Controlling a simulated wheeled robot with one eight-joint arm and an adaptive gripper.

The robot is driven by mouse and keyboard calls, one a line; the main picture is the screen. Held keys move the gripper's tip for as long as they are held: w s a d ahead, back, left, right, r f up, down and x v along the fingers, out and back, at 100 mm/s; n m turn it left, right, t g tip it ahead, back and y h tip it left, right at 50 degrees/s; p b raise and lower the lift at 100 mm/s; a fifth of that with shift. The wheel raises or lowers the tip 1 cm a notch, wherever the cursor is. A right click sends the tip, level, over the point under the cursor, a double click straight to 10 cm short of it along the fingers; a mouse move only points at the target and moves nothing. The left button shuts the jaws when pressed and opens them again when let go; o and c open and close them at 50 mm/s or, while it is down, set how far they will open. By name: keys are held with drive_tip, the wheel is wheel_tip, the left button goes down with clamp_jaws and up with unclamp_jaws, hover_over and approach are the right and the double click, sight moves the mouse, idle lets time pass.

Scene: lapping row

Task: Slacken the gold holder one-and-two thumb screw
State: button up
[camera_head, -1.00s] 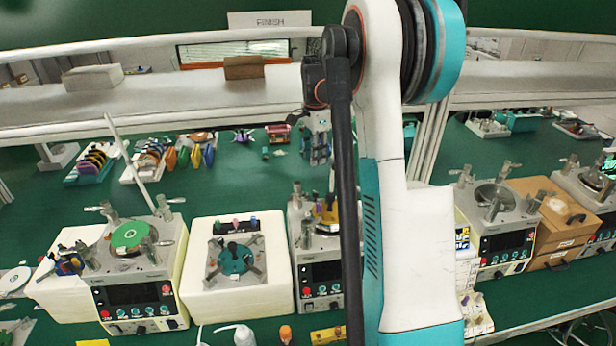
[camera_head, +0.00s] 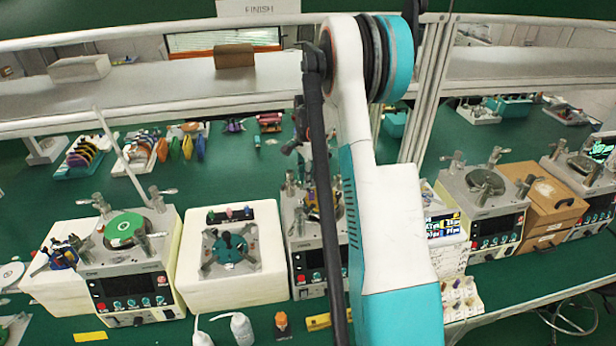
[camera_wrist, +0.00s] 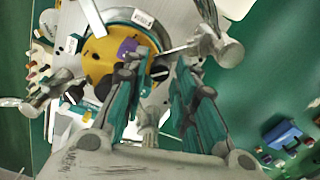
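The gold holder (camera_wrist: 103,58) is a round gold disc on a lapping machine, upper left of centre in the wrist view. It has a purple piece (camera_wrist: 128,47) and black knobs on it; I cannot tell which thumb screw is one-and-two. In the head view the holder's machine (camera_head: 310,262) is partly behind my arm, and gripper and holder are mostly hidden.
Metal posts and clamp knobs (camera_wrist: 228,52) stand around the holder, close to the fingers. A white block with a teal holder (camera_head: 228,252) and a machine with a green disc (camera_head: 124,228) stand left. Bottles (camera_head: 242,328) stand in front. A shelf (camera_head: 150,95) runs behind.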

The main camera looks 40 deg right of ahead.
drive_tip(key=shift+f, duration=0.2)
clamp_jaws()
